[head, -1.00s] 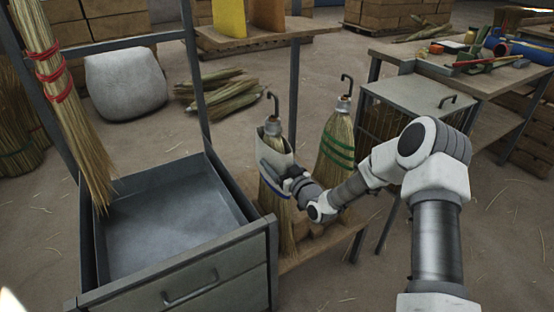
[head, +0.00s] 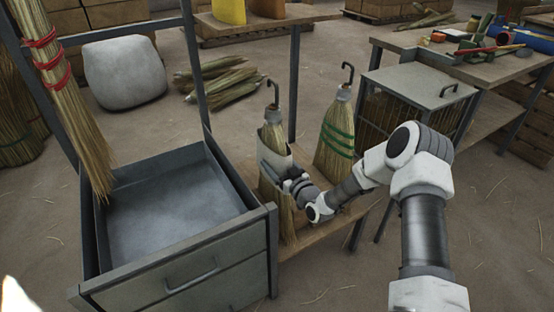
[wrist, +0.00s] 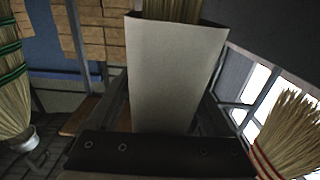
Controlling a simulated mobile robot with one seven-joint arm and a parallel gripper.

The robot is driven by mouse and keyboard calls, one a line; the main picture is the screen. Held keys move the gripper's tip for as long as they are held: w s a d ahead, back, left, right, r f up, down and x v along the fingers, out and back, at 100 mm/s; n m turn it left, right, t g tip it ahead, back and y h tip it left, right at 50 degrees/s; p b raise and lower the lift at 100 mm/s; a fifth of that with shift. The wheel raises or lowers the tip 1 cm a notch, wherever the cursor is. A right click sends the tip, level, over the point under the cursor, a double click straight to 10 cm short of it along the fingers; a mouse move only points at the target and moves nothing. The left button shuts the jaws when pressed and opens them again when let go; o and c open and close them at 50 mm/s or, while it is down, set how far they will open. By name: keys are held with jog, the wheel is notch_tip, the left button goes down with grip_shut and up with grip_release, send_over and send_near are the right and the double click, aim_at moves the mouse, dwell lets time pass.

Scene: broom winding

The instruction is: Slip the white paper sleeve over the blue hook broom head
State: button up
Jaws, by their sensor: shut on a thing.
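The white paper sleeve (head: 273,160) is around the middle of the left hooked broom head (head: 273,131) on the low wooden bench. Bristles show above the sleeve's rim and below it, and the black hook and metal cap stand clear on top. No blue band can be made out; the sleeve covers that part. My gripper (head: 287,182) is shut on the sleeve's lower right side. In the wrist view the sleeve (wrist: 175,75) rises from the dark jaw (wrist: 160,150), with bristles (wrist: 180,10) coming out of its far end.
A green-banded hooked broom head (head: 335,135) stands just right, close to my arm. An open, empty metal drawer (head: 170,215) is at left. A red-banded broom (head: 65,110) hangs above it. A wire-sided cabinet (head: 420,85) and tool table (head: 480,65) are at right.

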jog(key=shift+f, duration=2.25)
jog(key=shift+f, duration=0.8)
jog(key=o, duration=1.1)
jog(key=shift+s, duration=0.1)
